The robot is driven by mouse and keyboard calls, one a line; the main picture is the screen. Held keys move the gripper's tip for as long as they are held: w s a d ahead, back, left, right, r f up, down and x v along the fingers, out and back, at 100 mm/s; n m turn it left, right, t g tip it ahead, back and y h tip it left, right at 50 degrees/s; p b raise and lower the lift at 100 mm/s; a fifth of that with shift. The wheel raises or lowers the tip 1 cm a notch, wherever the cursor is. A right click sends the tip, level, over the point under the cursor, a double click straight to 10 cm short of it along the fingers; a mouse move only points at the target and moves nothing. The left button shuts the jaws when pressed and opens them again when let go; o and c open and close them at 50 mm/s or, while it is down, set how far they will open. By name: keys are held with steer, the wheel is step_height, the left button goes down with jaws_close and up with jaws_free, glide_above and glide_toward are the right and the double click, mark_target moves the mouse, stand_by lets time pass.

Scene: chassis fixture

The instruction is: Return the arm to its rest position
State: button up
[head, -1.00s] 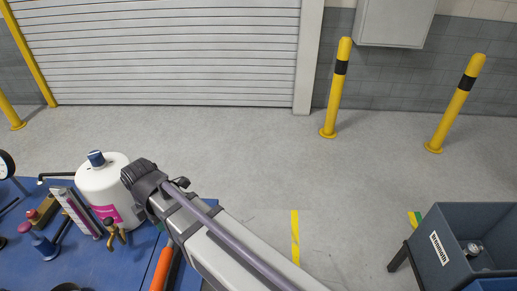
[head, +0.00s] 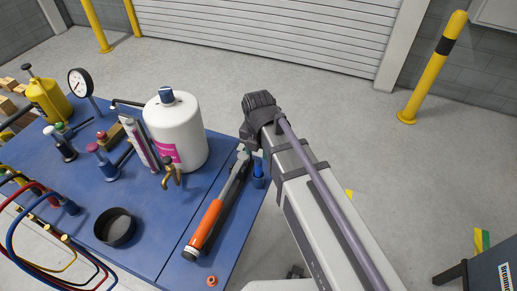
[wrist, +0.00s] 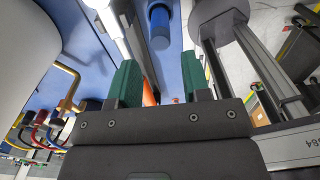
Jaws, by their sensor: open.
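My gripper (wrist: 160,82) shows in the wrist view with its two green fingers spread apart and nothing held between them. Past the fingers are the blue bench top and part of an orange handle. In the head view my arm (head: 305,185) reaches up from the lower right, at the right edge of the blue bench (head: 60,165). The arm mostly hides my gripper there. An orange-handled wrench (head: 206,222) lies on the bench just left of the arm.
A white canister (head: 178,138) with a blue cap stands left of the arm and looms close in the wrist view (wrist: 22,45). A dial gauge (head: 80,82), a black dish (head: 115,228) and coloured hoses (head: 22,225) crowd the bench. A yellow bollard (head: 432,70) stands on clear floor.

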mark_target(259, 160)
step_height(259, 160, down, 7)
steer(key=b, duration=0.5)
steer(key=shift+r, duration=0.1)
steer(key=c, duration=0.8)
step_height(259, 160, up, 8)
steer(key=p, duration=0.7)
steer(key=shift+f, duration=0.25)
